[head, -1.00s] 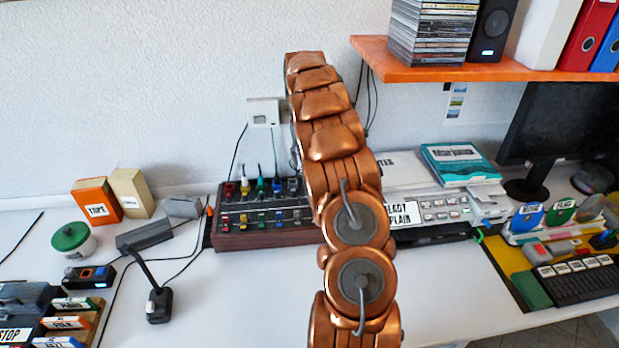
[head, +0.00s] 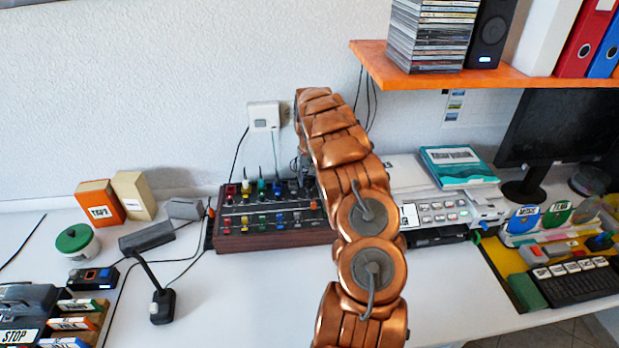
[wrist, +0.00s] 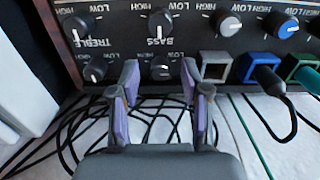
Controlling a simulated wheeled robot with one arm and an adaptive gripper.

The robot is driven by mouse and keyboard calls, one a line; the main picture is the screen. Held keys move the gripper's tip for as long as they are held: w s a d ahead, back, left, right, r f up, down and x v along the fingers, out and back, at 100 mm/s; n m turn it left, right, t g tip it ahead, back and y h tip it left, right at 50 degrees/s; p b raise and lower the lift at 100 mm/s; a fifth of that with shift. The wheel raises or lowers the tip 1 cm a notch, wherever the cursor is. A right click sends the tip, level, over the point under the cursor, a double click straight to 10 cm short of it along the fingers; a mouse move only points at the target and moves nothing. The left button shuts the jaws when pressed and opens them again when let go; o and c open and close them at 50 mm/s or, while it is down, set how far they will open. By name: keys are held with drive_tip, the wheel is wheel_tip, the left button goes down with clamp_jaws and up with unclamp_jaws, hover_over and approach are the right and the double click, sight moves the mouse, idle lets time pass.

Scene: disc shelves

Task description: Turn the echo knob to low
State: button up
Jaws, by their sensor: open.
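The mixer (head: 275,238) with coloured plugs and knobs sits on the white desk against the wall. In the wrist view its dark panel (wrist: 118,40) appears upside down, with a treble knob (wrist: 77,30) and a bass knob (wrist: 160,24), marked low and high. Two smaller knobs show below them, a left one (wrist: 95,71) and a right one (wrist: 161,70). No echo label is readable. My gripper (wrist: 160,80) is open, its fingers on either side of the lower right knob; I cannot tell whether they touch it. In the head view my arm hides the gripper and the mixer's right end.
Loose black cables (wrist: 80,140) lie near the gripper. An orange shelf (head: 450,74) overhangs at right.

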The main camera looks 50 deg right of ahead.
drive_tip(key=shift+f, duration=0.2)
clamp_jaws()
drive_tip(key=shift+f+b, duration=0.15)
drive_tip(key=shift+b, duration=0.85)
drive_tip(key=shift+a+n+b, duration=0.1)
drive_tip(key=shift+n+b, duration=0.4)
drive_tip(key=shift+b, duration=0.2)
drive_tip(key=shift+n+b, duration=0.3)
drive_tip(key=shift+s, duration=0.1)
